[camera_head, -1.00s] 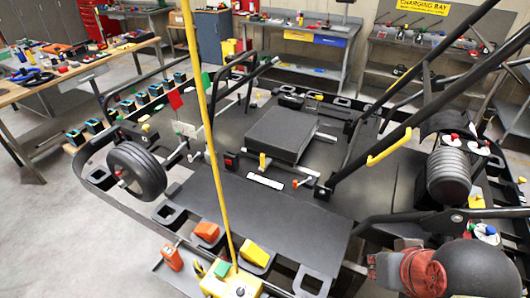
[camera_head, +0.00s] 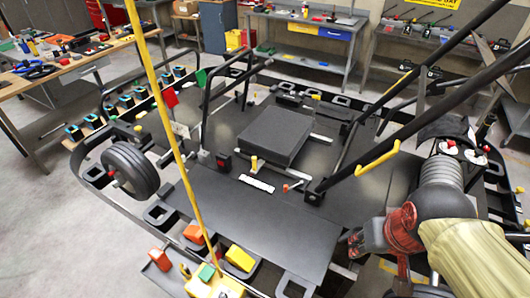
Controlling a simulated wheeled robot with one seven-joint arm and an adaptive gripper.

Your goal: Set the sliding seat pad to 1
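The sliding seat pad (camera_head: 275,137) is a dark, flat, square block on the kart's floor, lying across silver rails. A short white marked strip (camera_head: 257,183) lies in front of it; its figures are too small to read. A small yellow-topped post (camera_head: 254,163) stands at the pad's front edge. A small lever with a red end (camera_head: 293,186) is to the right of the strip. My gripper (camera_head: 357,245) is at the lower right, beyond a red wrist part, apart from the pad and nearer the camera. Its fingers are dark and small, so their opening is unclear.
A yellow pole (camera_head: 174,120) rises in front of the kart's left side. A wheel (camera_head: 130,172) is at left. The dark panel (camera_head: 250,215) before the pad is clear.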

